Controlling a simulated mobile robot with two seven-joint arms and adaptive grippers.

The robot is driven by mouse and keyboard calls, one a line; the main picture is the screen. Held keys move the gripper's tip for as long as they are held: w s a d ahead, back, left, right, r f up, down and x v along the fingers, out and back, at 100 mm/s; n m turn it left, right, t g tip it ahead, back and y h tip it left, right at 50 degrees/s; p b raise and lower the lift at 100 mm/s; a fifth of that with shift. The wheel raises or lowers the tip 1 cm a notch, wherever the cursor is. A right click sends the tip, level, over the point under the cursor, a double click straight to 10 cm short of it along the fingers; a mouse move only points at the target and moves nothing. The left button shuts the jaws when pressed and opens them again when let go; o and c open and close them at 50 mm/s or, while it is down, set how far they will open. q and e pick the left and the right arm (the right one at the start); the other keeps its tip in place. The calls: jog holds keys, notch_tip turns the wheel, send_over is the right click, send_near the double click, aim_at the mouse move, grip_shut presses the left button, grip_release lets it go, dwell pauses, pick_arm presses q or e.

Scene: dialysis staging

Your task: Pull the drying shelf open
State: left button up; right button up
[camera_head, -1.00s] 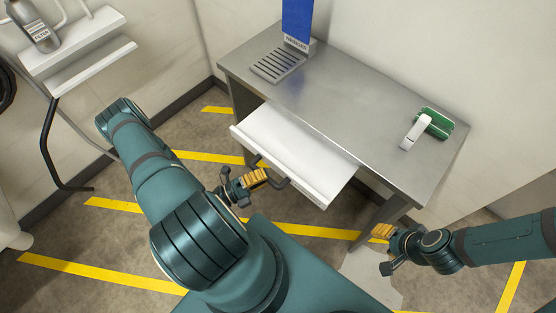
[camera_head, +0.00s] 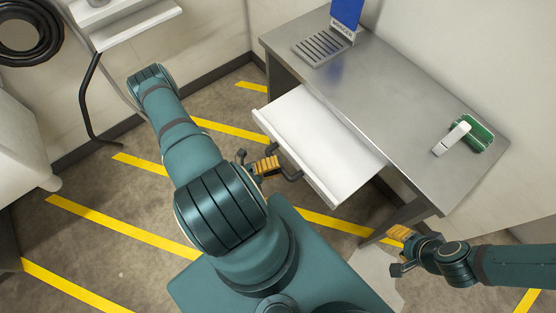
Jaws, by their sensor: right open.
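The drying shelf is a white pull-out drawer (camera_head: 318,135) under the steel table, and it stands well out from the table's front. It has a dark bar handle (camera_head: 292,178) on its front face. My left gripper (camera_head: 268,165) is at this handle, its yellow fingers overlapping the handle's left part. Its jaws are seen from the side, and whether they are closed around the bar is unclear. My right gripper (camera_head: 398,234) is open and empty, beside the table's front right leg, apart from the shelf.
The steel table (camera_head: 385,95) carries a drain grate (camera_head: 323,47) with a blue panel (camera_head: 346,12), and a green and white item (camera_head: 472,138) at right. A white wall shelf (camera_head: 125,22) and a black hose coil (camera_head: 25,30) are at left. Yellow-striped floor lies around my base.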

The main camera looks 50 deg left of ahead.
pick_arm(q)
jog(key=v, duration=1.2)
jog(key=shift+f, duration=0.1)
dwell(0.4)
